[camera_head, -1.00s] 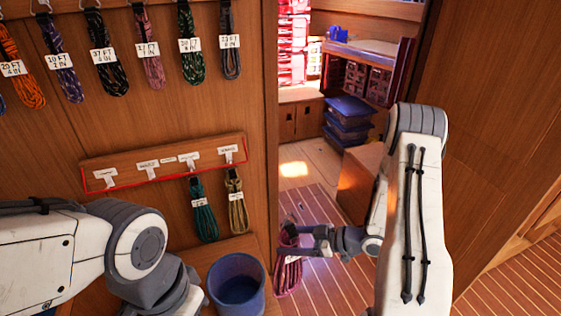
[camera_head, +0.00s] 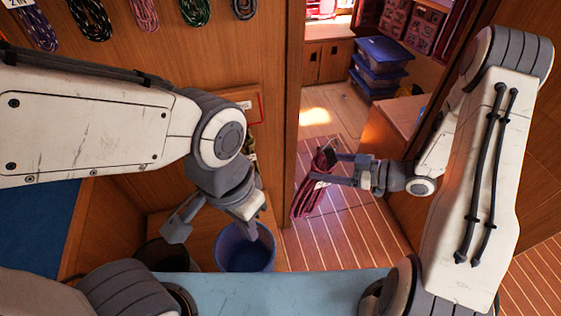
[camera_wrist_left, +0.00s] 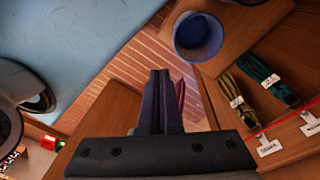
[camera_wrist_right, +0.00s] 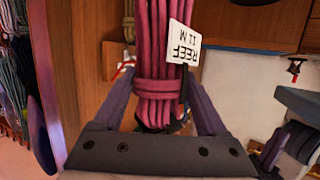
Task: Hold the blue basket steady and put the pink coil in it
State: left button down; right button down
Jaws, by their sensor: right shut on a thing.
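The blue basket (camera_head: 246,259) stands on a wooden ledge at the lower middle of the head view, and it also shows in the left wrist view (camera_wrist_left: 198,37). My left gripper (camera_head: 174,236) hangs above and left of the basket, apart from it; its fingers look together and empty in the left wrist view (camera_wrist_left: 159,75). My right gripper (camera_head: 328,170) is shut on the pink coil (camera_head: 309,196), which hangs over the floor to the right of the basket. In the right wrist view the coil (camera_wrist_right: 157,90) sits between the fingers with a white "REEF 11 M" tag.
A dark round container (camera_head: 152,252) stands left of the basket, partly hidden by my arm. A wooden door post (camera_head: 293,120) rises between basket and coil. Other coils hang on the wall (camera_head: 194,12). Blue bins (camera_head: 381,65) are stacked at the back.

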pick_arm(q)
jog(key=shift+f+b, duration=0.35)
jog(key=shift+f, duration=0.05)
jog(key=c, duration=1)
grip_release()
jog(key=shift+o, duration=0.2)
jog(key=n, duration=0.6)
send_over(222, 249)
jog(key=shift+y, duration=0.4)
jog(key=f, duration=3.2)
jog(key=shift+w+a+f, duration=0.1)
jog(key=shift+w+f, duration=0.1)
jog(key=shift+f, duration=0.05)
jog(key=shift+s+a+f, duration=0.15)
jog(key=shift+s+f, duration=0.05)
jog(key=shift+f, duration=0.4)
notch_tip(222, 249, down, 12)
jog(key=shift+r, duration=0.25)
pick_arm(e)
jog(key=s+a+r+n+g+y, duration=0.3)
jog(key=s+a+r+n+g, duration=0.3)
jog(key=a+r, duration=0.5)
jog(key=shift+s+a+g+y, duration=0.3)
jog(key=shift+s+g+y, duration=0.1)
jog(key=shift+s+g, duration=0.8)
